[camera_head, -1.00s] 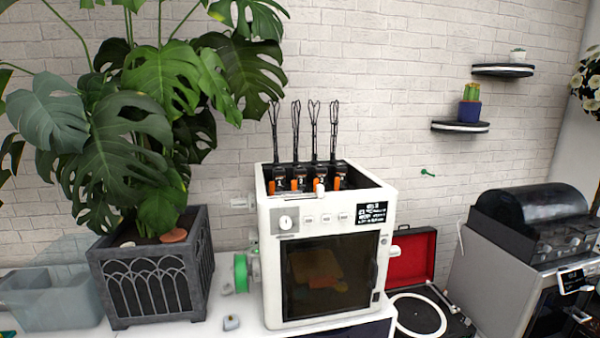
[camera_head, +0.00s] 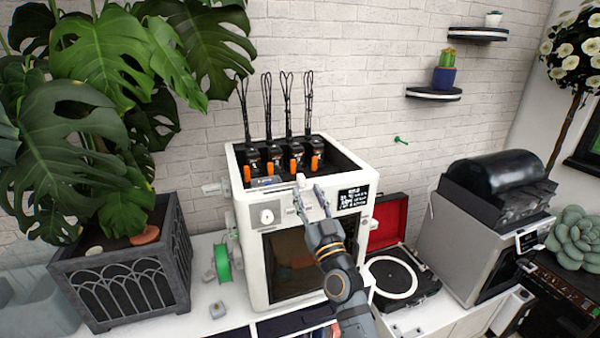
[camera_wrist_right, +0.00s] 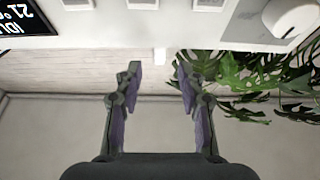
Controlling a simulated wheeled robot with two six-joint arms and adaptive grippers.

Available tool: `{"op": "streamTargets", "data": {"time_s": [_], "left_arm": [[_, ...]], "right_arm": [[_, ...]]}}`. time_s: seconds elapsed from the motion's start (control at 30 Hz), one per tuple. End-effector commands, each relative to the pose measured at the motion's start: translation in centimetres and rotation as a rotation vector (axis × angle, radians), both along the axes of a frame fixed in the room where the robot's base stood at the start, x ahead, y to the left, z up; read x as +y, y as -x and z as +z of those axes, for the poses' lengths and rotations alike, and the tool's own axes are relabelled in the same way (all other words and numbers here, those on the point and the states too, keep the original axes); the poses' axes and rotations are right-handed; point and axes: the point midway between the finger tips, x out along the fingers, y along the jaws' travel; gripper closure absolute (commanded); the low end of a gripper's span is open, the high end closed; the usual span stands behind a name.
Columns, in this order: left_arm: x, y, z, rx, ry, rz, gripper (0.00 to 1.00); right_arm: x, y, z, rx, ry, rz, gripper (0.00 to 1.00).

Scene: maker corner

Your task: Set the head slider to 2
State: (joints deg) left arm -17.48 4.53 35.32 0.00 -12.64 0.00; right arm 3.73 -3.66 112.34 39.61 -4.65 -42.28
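The white 3D printer (camera_head: 245,215) stands on the counter with several black print heads (camera_head: 296,158) with orange tabs in its open top. The head slider's small white knob (camera_head: 300,180) sits on the top front edge, roughly in front of the third head from the left. In the right wrist view, which looks inverted, the knob (camera_wrist_right: 160,56) shows between and beyond the fingertips. My right gripper (camera_head: 309,198) is open and empty, just in front of the printer's upper front, close below the knob. No contact is visible. My left gripper is not in view.
A round dial (camera_head: 267,216), several buttons and a display (camera_head: 353,198) are on the printer's front panel near my fingers. A green spool (camera_head: 222,263) is at its left side. A planter (camera_head: 125,280) stands left, an open record player (camera_head: 400,275) right.

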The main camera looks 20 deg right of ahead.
Motion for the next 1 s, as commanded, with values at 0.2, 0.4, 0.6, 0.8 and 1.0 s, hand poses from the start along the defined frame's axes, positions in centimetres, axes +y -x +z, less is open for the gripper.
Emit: {"op": "streamTargets", "data": {"time_s": [0.2,0.4,0.6,0.8,1.0], "left_arm": [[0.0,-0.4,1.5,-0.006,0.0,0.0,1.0],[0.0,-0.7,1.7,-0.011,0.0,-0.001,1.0],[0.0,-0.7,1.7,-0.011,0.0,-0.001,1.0],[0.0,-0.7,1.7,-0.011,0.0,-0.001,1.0],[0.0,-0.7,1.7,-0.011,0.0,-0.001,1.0]], "right_arm": [[0.1,-4.0,1.9,0.001,-0.001,0.001,0.6],[0.2,-5.6,2.3,0.001,-0.001,0.0,0.6],[0.2,-5.7,2.3,0.001,0.0,0.0,0.6],[0.2,-5.7,2.3,0.002,0.0,0.0,0.79],[0.2,-5.7,2.3,0.002,-0.001,0.0,1.0]]}}
